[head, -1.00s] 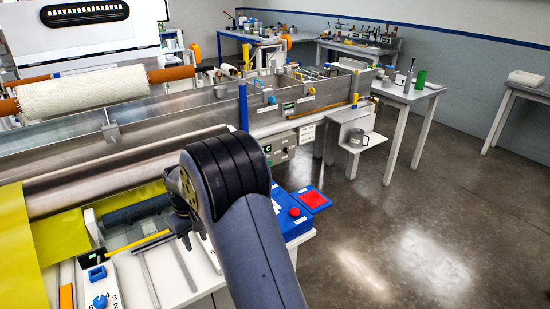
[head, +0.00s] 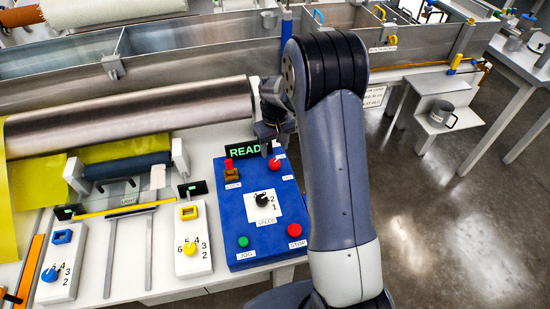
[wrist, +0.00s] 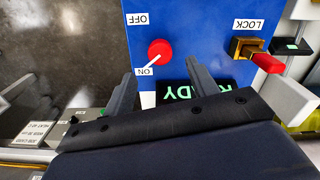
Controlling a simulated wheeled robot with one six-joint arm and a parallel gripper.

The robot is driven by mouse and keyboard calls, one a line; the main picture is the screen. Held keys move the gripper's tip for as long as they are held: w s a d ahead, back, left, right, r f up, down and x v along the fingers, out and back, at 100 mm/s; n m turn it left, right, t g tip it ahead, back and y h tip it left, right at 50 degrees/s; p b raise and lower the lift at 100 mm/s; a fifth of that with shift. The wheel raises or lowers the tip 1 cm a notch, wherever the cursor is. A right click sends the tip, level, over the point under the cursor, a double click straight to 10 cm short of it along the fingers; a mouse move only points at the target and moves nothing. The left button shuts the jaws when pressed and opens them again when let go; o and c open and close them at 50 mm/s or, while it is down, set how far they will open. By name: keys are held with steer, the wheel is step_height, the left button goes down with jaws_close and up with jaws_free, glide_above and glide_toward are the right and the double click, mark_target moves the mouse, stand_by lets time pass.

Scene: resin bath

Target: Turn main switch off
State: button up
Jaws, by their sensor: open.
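The main switch is a red round knob (head: 274,163) near the top right of the blue control panel (head: 240,215). In the wrist view the knob (wrist: 160,52) sits between OFF and ON labels, and its white pointer is toward ON. My gripper (head: 268,143) is over the panel's far edge by the knob. In the wrist view my open gripper (wrist: 160,82) has one finger on each side below the knob, with nothing between them. I cannot tell its height above the panel.
A lock with a red handle (wrist: 265,62) is beside the switch, and a READY display (head: 243,152) stands at the panel's back edge. The panel also has a black speed dial (head: 262,200), a green jog button (head: 243,241) and a red stop button (head: 295,230). A steel roller (head: 130,110) lies behind.

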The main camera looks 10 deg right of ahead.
mark_target(274, 162)
steer(key=shift+f+p, duration=0.4)
steer(key=shift+f, duration=2.8)
steer(key=c, duration=1)
steer(key=shift+o, duration=0.2)
steer(key=shift+m+b, duration=0.3)
steer(key=shift+b, duration=0.05)
steer(key=m+b, duration=0.2)
steer(key=m, duration=0.1)
steer(key=shift+f, duration=0.1)
steer(key=m+b, duration=0.2)
steer(key=m, duration=0.3)
steer(key=m+b, duration=0.1)
steer(key=m, duration=0.3)
steer(key=shift+m+b, duration=0.35)
steer(key=shift+m, duration=0.05)
steer(key=shift+m+b, duration=0.4)
steer(key=shift+m, duration=1.8)
